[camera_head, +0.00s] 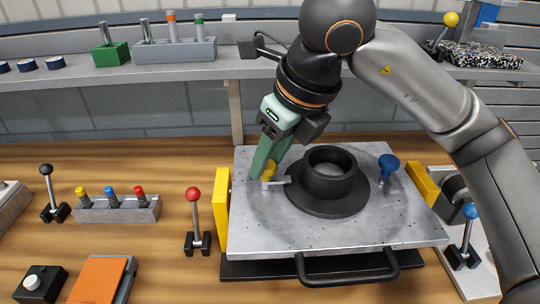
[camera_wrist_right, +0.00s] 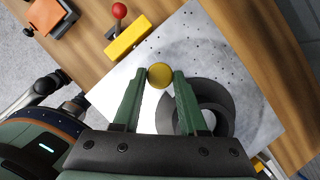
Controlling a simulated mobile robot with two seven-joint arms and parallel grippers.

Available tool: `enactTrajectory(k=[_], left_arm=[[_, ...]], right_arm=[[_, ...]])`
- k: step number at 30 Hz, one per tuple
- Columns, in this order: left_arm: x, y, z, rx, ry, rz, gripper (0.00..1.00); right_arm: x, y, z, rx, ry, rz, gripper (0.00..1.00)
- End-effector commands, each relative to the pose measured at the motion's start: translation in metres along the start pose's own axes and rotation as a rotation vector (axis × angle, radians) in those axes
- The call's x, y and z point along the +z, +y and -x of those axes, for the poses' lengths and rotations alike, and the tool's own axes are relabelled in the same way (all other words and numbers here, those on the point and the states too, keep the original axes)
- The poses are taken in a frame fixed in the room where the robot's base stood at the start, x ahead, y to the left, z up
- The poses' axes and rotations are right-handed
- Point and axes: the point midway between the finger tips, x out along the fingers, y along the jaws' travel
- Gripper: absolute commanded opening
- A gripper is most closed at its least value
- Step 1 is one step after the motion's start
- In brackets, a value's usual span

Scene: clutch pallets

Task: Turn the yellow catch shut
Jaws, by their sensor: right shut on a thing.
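The yellow catch (camera_head: 270,172) stands on the grey metal pallet plate (camera_head: 400,225), left of the black round flanged part (camera_head: 326,203). Its metal arm points right and reaches the flange rim. My right gripper (camera_head: 264,168) comes down from above with its green fingers at the yellow knob. In the right wrist view the yellow catch's round knob (camera_wrist_right: 160,75) sits between the two fingertips (camera_wrist_right: 160,76), which are shut on it. A blue catch (camera_head: 389,164) stands on the far right of the plate. My left gripper is not in view.
Yellow blocks (camera_head: 222,212) flank the plate, and a black handle (camera_head: 346,274) is at its front. A red-knobbed lever (camera_head: 195,220) stands to the left, a blue-knobbed lever (camera_head: 466,235) to the right. A grey shelf (camera_head: 190,74) runs behind.

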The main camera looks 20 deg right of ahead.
Motion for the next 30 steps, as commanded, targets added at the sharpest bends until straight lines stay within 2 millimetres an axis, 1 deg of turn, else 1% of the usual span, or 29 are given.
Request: enactTrajectory(k=[6, 7, 14, 15, 23, 26, 29, 30], left_arm=[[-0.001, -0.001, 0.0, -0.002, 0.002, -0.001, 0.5], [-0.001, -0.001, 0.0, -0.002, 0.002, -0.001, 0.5], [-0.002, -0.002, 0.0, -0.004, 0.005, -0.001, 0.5], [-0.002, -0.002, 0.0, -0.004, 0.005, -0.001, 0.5], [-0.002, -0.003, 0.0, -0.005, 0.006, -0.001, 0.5], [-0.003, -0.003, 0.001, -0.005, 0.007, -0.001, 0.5], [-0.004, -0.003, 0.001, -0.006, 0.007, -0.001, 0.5], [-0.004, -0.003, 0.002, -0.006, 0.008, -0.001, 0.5]], right_arm=[[0.0, 0.0, 0.0, -0.001, -0.001, -0.002, 0.0], [0.0, 0.0, 0.0, -0.001, -0.001, -0.002, 0.44], [0.0, 0.0, 0.0, 0.0, 0.0, -0.001, 0.7], [0.0, 0.0, 0.0, 0.0, 0.0, -0.001, 0.72], [0.0, 0.0, 0.002, 0.0, -0.001, 0.0, 0.72], [0.001, 0.0, 0.011, 0.0, -0.002, 0.0, 0.72], [0.001, 0.0, 0.028, 0.0, -0.005, 0.0, 0.72], [0.001, 0.0, 0.036, -0.001, -0.005, 0.0, 0.72]])
